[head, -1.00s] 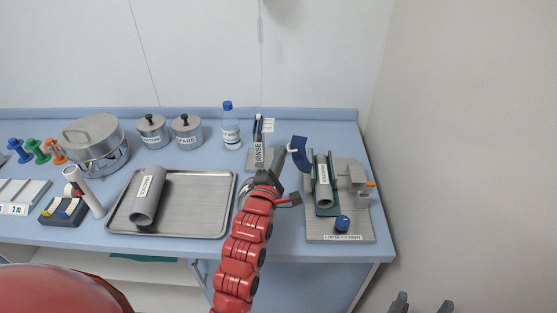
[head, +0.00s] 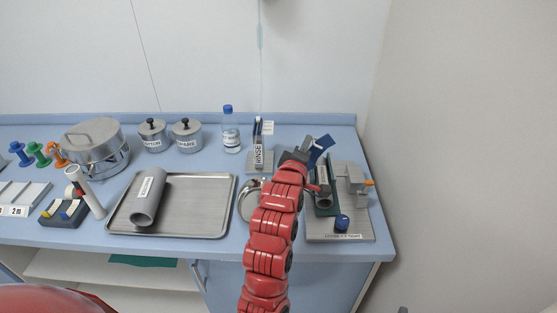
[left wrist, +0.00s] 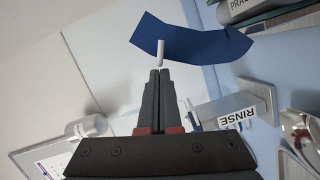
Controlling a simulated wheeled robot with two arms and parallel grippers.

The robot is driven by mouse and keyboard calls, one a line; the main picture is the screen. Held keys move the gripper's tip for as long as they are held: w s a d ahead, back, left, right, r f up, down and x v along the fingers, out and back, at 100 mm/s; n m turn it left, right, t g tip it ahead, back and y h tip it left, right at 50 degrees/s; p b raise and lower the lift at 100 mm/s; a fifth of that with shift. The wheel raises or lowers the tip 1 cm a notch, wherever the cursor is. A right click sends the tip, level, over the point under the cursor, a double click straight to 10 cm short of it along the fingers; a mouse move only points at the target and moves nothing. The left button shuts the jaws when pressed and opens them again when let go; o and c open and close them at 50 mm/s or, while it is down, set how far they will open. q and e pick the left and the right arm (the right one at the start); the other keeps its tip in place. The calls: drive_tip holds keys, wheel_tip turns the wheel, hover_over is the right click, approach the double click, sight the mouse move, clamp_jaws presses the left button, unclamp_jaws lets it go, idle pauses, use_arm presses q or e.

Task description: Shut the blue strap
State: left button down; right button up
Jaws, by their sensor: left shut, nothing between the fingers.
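The blue strap (head: 321,147) stands raised at the back of the grey fixture (head: 357,215), above a grey tube (head: 323,197) lying in a green-lined cradle (head: 309,202). In the left wrist view the strap (left wrist: 190,38) is a bent blue band with a white peg (left wrist: 160,53) on it. My left gripper (head: 306,143) is shut and empty, just left of the strap. In the left wrist view its fingertips (left wrist: 160,74) are close to the peg; I cannot tell whether they touch. My arm hides part of the fixture's left side. Only a small tip of my right gripper (head: 402,310) shows at the bottom edge.
A blue knob (head: 342,222) and a grey clamp block (head: 352,178) sit on the fixture. The RINSE holder (head: 258,160) stands left of my gripper. A metal tray (head: 200,205) holds another grey tube (head: 149,195). A wall is close on the right.

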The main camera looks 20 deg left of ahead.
use_arm(q)
drive_tip(key=d+m+b, duration=0.1)
drive_tip(key=d+m, duration=0.1)
drive_tip(key=w+d+f+m+g+y+b, duration=0.1)
drive_tip(key=d+m+b, duration=0.1)
drive_tip(key=d, duration=0.1)
drive_tip(key=w+d+m+g+b, duration=0.1)
drive_tip(key=d+m, duration=0.1)
drive_tip(key=m, duration=0.1)
drive_tip(key=shift+w+d+f+y+b, duration=0.1)
drive_tip(key=shift+d+f+y+b, duration=0.25)
drive_tip(key=shift+y, duration=0.05)
drive_tip(key=shift+w+d+f+m+g+y+b, duration=0.25)
drive_tip(key=shift+d+f+m+y+b, duration=0.1)
drive_tip(key=shift+d+f+m+b, duration=0.35)
drive_tip(key=shift+w+d+f+m+g+y+b, duration=0.25)
drive_tip(key=shift+d+f+m+y+b, duration=0.15)
drive_tip(key=shift+d+f+m, duration=0.35)
drive_tip(key=shift+r+m, duration=0.1)
drive_tip(key=shift+m, duration=0.15)
drive_tip(key=shift+r, duration=0.1)
